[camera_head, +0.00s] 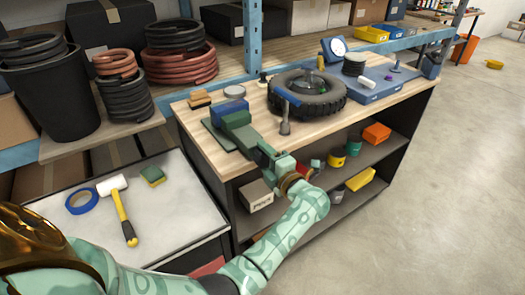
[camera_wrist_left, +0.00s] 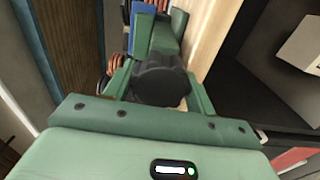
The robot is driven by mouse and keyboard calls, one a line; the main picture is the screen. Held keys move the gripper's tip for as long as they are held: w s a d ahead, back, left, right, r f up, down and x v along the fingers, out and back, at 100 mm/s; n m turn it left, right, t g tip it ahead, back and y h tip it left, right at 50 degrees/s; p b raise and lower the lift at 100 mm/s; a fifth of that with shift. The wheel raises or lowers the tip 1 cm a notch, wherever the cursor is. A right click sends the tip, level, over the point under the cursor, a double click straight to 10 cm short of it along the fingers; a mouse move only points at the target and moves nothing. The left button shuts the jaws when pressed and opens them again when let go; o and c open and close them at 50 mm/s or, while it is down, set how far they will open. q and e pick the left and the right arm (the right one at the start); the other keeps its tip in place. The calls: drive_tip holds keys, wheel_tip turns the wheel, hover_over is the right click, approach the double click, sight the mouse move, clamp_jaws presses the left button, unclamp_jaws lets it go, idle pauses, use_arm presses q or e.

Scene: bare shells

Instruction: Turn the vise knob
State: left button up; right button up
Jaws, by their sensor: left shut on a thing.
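The green vise (camera_head: 238,128) with blue jaw parts stands at the near left corner of the wooden workbench. My left arm reaches up to its near end. In the left wrist view, the dark, rounded vise knob (camera_wrist_left: 162,82) sits between the two green fingers of my left gripper (camera_wrist_left: 160,72), which is shut on it. The vise body (camera_wrist_left: 172,35) extends beyond the knob there. In the head view my left gripper (camera_head: 266,152) covers the knob. My right gripper is in neither view.
The workbench top (camera_head: 325,125) holds a tire (camera_head: 308,92) and a blue case (camera_head: 375,92). The shelves below hold cans and boxes. A side table (camera_head: 165,215) at left carries a mallet (camera_head: 122,210), blue tape (camera_head: 82,201) and a sponge (camera_head: 153,175). The floor at right is mostly clear.

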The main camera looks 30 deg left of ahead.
use_arm(q)
drive_tip(key=shift+m+p, duration=0.65)
drive_tip(key=shift+m, duration=0.15)
drive_tip(key=shift+f, duration=0.1)
drive_tip(key=o, duration=1)
drive_tip(key=shift+c, duration=0.2)
drive_tip(key=shift+d, duration=0.1)
